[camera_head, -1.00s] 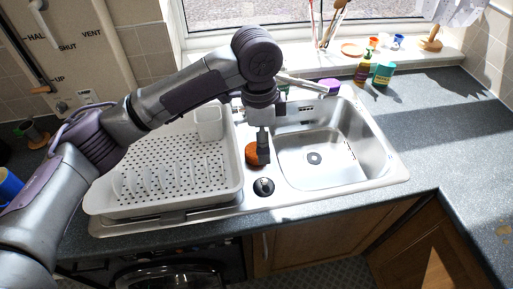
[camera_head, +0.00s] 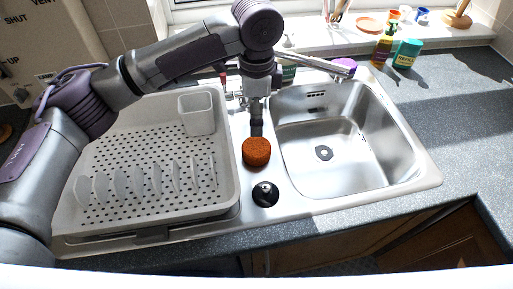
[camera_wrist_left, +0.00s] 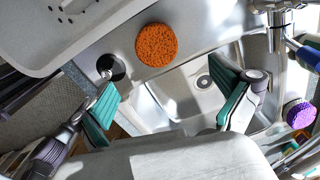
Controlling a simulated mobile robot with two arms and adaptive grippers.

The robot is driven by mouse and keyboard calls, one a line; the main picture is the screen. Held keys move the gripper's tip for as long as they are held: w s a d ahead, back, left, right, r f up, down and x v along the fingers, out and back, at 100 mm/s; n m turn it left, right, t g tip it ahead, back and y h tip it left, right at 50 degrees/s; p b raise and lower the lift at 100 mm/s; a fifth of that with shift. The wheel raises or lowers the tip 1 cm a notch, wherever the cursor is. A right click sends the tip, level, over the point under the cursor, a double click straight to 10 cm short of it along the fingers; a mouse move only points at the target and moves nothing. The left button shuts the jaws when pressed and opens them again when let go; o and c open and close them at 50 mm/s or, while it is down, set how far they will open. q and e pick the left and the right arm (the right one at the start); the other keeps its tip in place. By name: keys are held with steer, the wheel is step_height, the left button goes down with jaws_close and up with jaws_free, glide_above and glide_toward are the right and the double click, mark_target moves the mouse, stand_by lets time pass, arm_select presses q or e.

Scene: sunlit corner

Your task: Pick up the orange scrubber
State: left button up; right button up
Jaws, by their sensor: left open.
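The orange scrubber (camera_head: 256,152) is a round, rough-textured pad on the steel strip between the dish rack and the sink basin. In the left wrist view the scrubber (camera_wrist_left: 156,45) lies at the top middle, beyond the fingers. My left gripper (camera_head: 257,122) is just behind the scrubber in the head view, pointing down. In the left wrist view the left gripper (camera_wrist_left: 168,108) has its green-padded fingers wide apart with nothing between them. The scrubber looks clear of both fingers. My right gripper is not in view.
A white dish rack (camera_head: 222,190) stands left of the scrubber. A black plug (camera_head: 265,194) is in front of it. The sink basin (camera_head: 345,175) is to the right, with the tap (camera_head: 330,66) behind. A purple scrubber (camera_wrist_left: 300,115) lies near the tap. The right counter is mostly clear.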

arm_select(q)
glide_above(257, 146)
step_height(257, 146, down, 6)
steer(key=shift+a+r+p, duration=0.1)
steer(key=shift+r+p, duration=0.05)
steer(key=shift+p, duration=0.3)
steer(key=shift+w+f, duration=0.1)
steer(key=shift+f, duration=0.25)
steer(key=shift+f+p, duration=0.35)
steer(key=shift+f, duration=0.3)
step_height(257, 146, down, 4)
steer(key=shift+r+p, duration=0.25)
steer(key=shift+p, duration=0.25)
steer(key=shift+f, duration=0.4)
steer(key=c, duration=1)
steer(key=shift+o, duration=0.2)
steer(key=shift+r, duration=0.15)
